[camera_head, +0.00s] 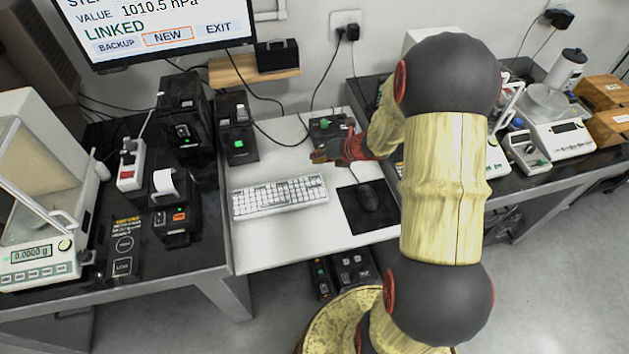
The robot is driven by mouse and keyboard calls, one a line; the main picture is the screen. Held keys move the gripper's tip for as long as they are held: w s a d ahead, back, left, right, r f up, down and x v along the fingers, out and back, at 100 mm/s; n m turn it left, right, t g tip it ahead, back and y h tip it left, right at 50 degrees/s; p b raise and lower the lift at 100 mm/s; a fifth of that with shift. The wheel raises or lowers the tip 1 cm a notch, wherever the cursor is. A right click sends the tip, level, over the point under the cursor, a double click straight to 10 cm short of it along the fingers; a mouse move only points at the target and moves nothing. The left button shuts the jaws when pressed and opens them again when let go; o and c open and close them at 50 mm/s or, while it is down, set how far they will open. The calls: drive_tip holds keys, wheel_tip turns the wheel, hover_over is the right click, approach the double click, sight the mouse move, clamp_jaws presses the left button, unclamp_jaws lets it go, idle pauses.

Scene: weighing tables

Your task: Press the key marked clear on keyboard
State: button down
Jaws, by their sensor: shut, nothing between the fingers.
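The white keyboard (280,198) lies on the white middle table. Its key labels are too small to read, so I cannot tell which key is marked clear. My gripper (320,156) is shut and empty. In the picture it shows above and right of the keyboard's far right corner, pointing left. It appears apart from the keys; its height over the table is hard to judge. My arm comes in from the right and hides part of the right table.
A black mouse (368,199) lies on a dark pad right of the keyboard. A small device with a green button (325,123) stands behind my gripper. A monitor (160,25) reads LINKED. Black devices (236,130) and a balance (38,255) stand to the left.

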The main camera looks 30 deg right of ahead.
sight(317, 176)
drive_tip(key=shift+f+b, duration=2.15)
drive_tip(key=shift+f, duration=0.8)
drive_tip(key=shift+f, duration=0.1)
drive_tip(key=shift+f, duration=0.25)
drive_tip(key=shift+f+b, duration=0.45)
drive_tip(key=shift+r, duration=0.1)
drive_tip(key=shift+r+p, duration=0.75)
drive_tip(key=shift+p, duration=0.1)
wheel_tip(317, 176, up, 5)
drive_tip(key=p, duration=0.5)
